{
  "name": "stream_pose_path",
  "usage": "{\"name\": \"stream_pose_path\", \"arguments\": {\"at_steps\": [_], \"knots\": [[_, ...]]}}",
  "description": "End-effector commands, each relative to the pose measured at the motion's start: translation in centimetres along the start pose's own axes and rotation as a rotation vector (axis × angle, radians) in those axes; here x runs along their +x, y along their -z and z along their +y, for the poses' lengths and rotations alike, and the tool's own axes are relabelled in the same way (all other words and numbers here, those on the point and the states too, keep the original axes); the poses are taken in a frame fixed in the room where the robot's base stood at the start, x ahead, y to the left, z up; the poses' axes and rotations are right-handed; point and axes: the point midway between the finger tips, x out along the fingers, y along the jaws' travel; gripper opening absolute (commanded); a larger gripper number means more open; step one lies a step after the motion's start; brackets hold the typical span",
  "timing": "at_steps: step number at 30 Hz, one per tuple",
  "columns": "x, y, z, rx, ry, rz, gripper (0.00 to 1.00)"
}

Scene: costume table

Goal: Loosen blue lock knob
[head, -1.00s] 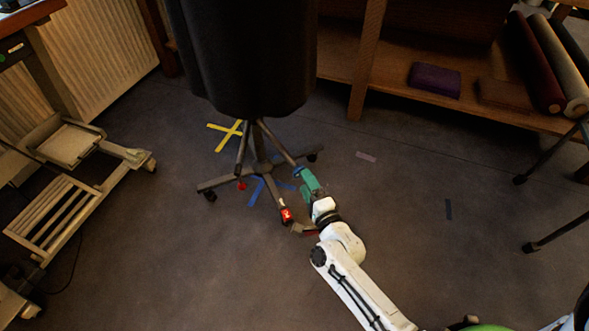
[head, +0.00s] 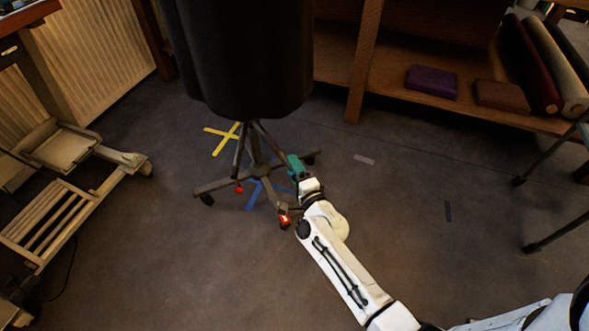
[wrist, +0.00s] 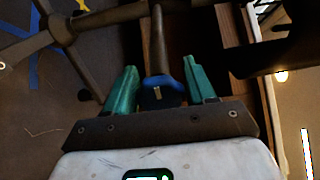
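The blue lock knob (wrist: 163,83) sits on a dark metal tube in the wrist view. My gripper (wrist: 159,66) has its two green fingers apart, one on each side of the knob, with a visible gap on both sides. In the head view my gripper (head: 296,166) is low beside the legs of the dark covered stand (head: 245,60). The knob cannot be made out in the head view.
The stand's wheeled base (head: 258,172) spreads over the floor, with red parts (head: 284,219) at some casters. Blue tape (head: 252,196) and yellow tape (head: 221,140) mark the floor. A wooden shelf (head: 390,90) stands behind and a cart (head: 60,190) at left.

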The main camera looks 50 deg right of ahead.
Motion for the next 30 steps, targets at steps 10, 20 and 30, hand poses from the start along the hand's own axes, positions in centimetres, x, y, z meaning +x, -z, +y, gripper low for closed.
{"name": "stream_pose_path", "arguments": {"at_steps": [10, 20, 30], "knots": [[-0.03, 0.00, 0.02, 0.000, 0.000, 0.000, 0.21], [-0.04, -0.03, 0.09, -0.024, 0.002, -0.001, 0.14], [-0.05, -0.07, 0.17, -0.217, 0.030, -0.002, 0.14]]}}
